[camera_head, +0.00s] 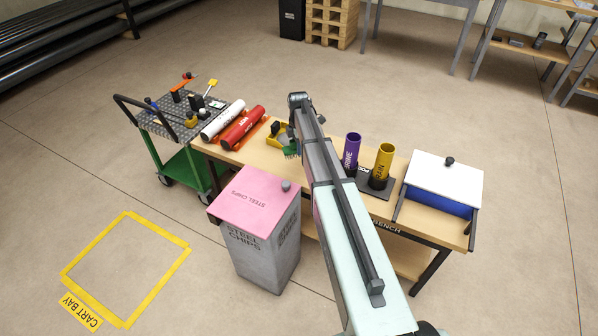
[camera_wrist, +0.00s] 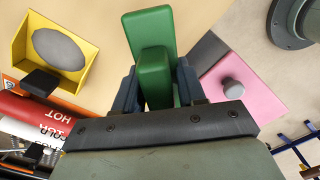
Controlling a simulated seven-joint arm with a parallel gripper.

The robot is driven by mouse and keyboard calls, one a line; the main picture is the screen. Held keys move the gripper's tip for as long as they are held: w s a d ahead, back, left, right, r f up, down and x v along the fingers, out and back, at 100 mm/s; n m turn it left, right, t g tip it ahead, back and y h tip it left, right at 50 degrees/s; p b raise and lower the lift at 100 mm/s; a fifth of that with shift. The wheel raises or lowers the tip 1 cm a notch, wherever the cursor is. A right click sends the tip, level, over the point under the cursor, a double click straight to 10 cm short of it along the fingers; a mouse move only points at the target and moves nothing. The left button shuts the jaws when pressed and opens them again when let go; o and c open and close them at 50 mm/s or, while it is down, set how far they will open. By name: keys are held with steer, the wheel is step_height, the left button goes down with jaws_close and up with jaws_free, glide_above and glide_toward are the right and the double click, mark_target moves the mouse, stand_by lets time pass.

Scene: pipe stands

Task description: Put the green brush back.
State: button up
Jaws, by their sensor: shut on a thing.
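The green brush (camera_wrist: 153,35) is held between the two dark fingers of my gripper (camera_wrist: 157,85) in the wrist view. My gripper is shut on its green block-shaped part. In the head view the green brush (camera_head: 291,151) shows just left of my arm, above the bench near the yellow holder (camera_head: 272,138). My arm hides part of the brush and most of the gripper there. In the wrist view the yellow holder (camera_wrist: 87,76) lies left of the brush, apart from it, with a grey oval thing (camera_wrist: 59,49) inside.
Red (camera_head: 242,128) and white (camera_head: 222,120) rolls lie at the bench's left end. Purple (camera_head: 352,150) and yellow (camera_head: 382,164) tubes and a white-lidded blue box (camera_head: 440,190) stand right of my arm. A pink-lidded chip bin (camera_head: 255,201) stands in front. A tool cart (camera_head: 185,160) stands left.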

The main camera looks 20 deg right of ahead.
steer(key=shift+s+f, duration=0.15)
steer(key=shift+f, duration=4.85)
steer(key=shift+f, duration=0.1)
steer(key=o, duration=1)
step_height(320, 180, up, 12)
steer(key=shift+r, duration=0.15)
